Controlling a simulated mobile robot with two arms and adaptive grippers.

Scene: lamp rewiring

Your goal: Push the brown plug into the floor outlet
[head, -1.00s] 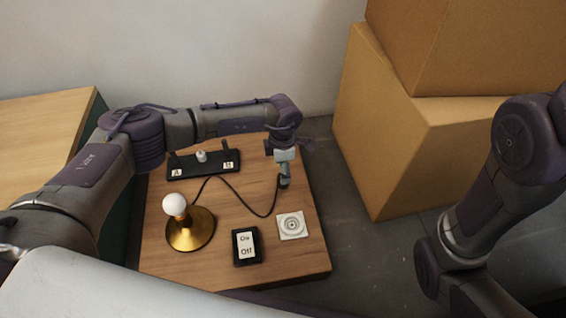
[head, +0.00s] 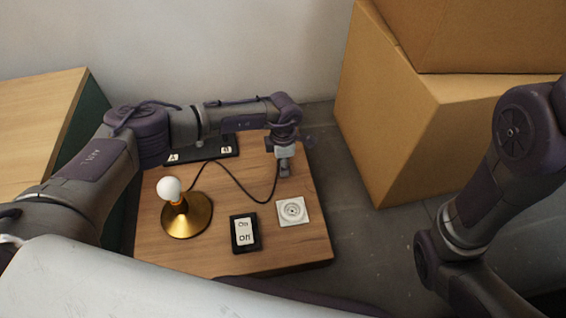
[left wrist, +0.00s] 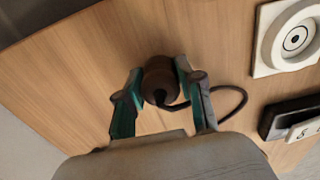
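The brown plug (left wrist: 158,80) sits between the fingers of my left gripper (left wrist: 158,90) in the left wrist view, with both fingers against its sides. Its dark cord runs off to the right. In the head view my left gripper (head: 284,170) is over the right part of the wooden table, and the plug there is too small to tell from the fingers. The white floor outlet (head: 293,211) lies on the table, nearer the viewer than the gripper. In the left wrist view the outlet (left wrist: 293,38) is at the upper right, apart from the plug. My right gripper is out of view.
A gold lamp (head: 187,217) with a white bulb stands left on the table (head: 250,190). An on/off switch (head: 244,232) lies beside the outlet. A black terminal block (head: 185,157) is at the back, partly under my arm. Cardboard boxes (head: 400,130) stand to the right.

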